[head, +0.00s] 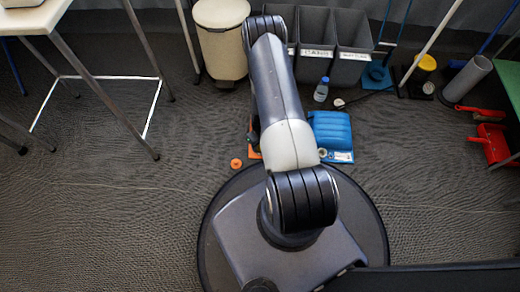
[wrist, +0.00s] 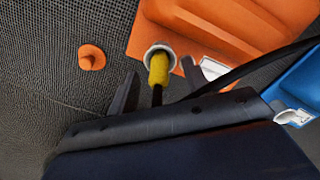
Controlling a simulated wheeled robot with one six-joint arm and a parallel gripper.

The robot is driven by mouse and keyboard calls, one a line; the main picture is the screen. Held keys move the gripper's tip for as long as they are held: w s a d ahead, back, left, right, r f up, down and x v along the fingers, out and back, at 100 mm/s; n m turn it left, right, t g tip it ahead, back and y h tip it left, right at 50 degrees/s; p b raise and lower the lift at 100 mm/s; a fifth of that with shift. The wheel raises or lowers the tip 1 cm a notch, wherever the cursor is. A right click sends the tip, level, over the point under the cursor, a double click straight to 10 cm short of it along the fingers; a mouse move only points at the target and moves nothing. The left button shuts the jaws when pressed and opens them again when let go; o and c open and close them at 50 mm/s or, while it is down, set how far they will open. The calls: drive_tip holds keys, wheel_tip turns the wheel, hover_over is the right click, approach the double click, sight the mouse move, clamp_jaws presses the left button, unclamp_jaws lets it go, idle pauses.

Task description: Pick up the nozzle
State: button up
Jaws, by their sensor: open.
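A yellow cylindrical piece with a dark lower end (wrist: 158,68), which looks like the nozzle, sits at the white-rimmed opening of an orange container (wrist: 225,25). My gripper (wrist: 160,70) is open, with one dark finger on each side of the yellow piece. No clear contact shows, and I cannot tell how deep the piece is between the fingers. In the head view my arm hides the gripper and the yellow piece; only a bit of orange shows beside the arm.
A small orange cap-like piece (wrist: 92,58) lies on the dark floor at left, also visible in the head view (head: 236,163). A blue container (head: 331,130) is right of my arm. A bottle (head: 321,90), grey bins (head: 353,50) and a beige bin (head: 222,45) stand behind.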

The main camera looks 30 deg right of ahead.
drive_tip(key=shift+f, duration=0.7)
clamp_jaws()
